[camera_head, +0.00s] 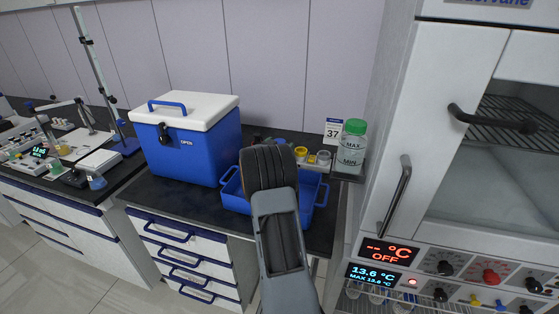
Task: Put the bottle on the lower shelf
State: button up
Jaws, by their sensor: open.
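A clear glass bottle (351,157) with a green cap stands upright at the right end of the bench. It bears MAX and MIN marks and seems to hold clear liquid. No gripper is touching it in this view. My arm rises from the bottom centre, and its dark ribbed joint covers part of the bench left of the bottle. My gripper's fingers do not show. A white cabinet (450,75) stands at the right, with a wire rack (515,118) inside its upper part. A lower wire shelf with glassware (376,297) shows under its control panel, mostly cut off.
A blue tray (320,192) lies behind my arm, partly hidden. A blue cooler box (195,150) with a white lid stands left of it. A card reading 37 (333,131) stands beside the bottle. Cabinet handles (396,196) stick out at the right. Floor shows at lower left.

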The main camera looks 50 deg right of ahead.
grip_shut()
dwell(0.7)
